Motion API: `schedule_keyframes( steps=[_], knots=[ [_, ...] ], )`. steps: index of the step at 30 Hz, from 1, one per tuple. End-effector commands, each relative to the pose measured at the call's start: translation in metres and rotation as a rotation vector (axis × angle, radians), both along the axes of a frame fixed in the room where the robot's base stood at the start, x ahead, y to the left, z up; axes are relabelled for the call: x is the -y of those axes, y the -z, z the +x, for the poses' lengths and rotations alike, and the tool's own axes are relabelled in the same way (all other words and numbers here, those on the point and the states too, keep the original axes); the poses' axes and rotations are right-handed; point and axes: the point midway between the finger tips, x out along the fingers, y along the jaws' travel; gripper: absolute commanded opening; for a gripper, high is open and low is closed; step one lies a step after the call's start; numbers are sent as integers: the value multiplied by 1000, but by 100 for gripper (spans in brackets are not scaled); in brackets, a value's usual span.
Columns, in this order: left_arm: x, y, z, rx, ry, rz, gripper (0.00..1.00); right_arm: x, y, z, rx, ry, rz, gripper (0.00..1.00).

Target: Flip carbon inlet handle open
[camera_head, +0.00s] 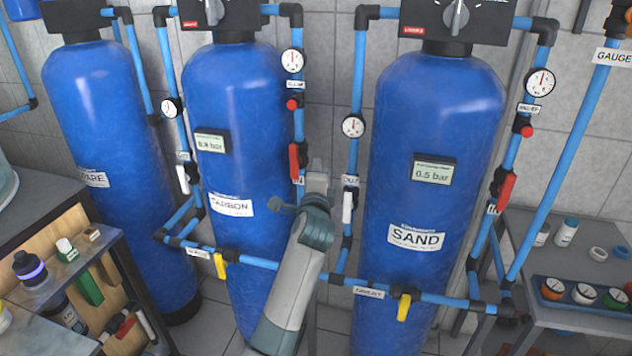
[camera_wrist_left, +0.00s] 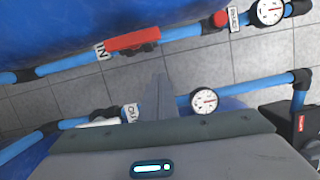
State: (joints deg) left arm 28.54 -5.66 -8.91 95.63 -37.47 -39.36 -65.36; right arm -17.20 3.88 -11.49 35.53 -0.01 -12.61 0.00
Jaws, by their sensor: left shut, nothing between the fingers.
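The blue CARBON tank (camera_head: 240,100) stands left of centre in the head view. Its inlet handle (camera_head: 294,162) is red, sits on the pipe marked IN at the tank's right side, and lies along that pipe. The red inlet handle also shows in the left wrist view (camera_wrist_left: 132,40), beside the IN label (camera_wrist_left: 102,52). My left gripper (camera_head: 317,168) is just right of the handle, apart from it. In the left wrist view its fingers (camera_wrist_left: 158,92) are together and empty, below the handle. My right gripper is not in view.
The SAND tank (camera_head: 430,130) stands to the right, with a white OUT handle (camera_head: 348,207) on the nearer pipe, close to my left gripper. Yellow handles (camera_head: 220,265) hang on the lower pipes. A shelf is at left, a side table at right.

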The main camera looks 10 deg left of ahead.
Motion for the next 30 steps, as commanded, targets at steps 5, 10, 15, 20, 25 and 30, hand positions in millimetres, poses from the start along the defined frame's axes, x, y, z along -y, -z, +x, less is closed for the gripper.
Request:
schedule_keyframes(
  steps=[5, 10, 15, 20, 25, 30],
  knots=[
    [6, 3, -26, 1, 1, -1, 0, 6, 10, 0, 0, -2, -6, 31],
    [9, 1, -40, 0, 0, -1, 0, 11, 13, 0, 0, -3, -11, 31],
    [10, 1, -45, -1, 0, -1, 0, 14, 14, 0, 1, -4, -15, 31],
    [10, 1, -45, -1, 0, -1, 0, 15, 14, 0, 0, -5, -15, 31],
    [9, 2, -46, -2, 0, -4, 0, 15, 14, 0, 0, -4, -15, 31],
    [4, 22, -55, -32, -5, -54, 0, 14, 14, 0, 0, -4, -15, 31]
  ],
)
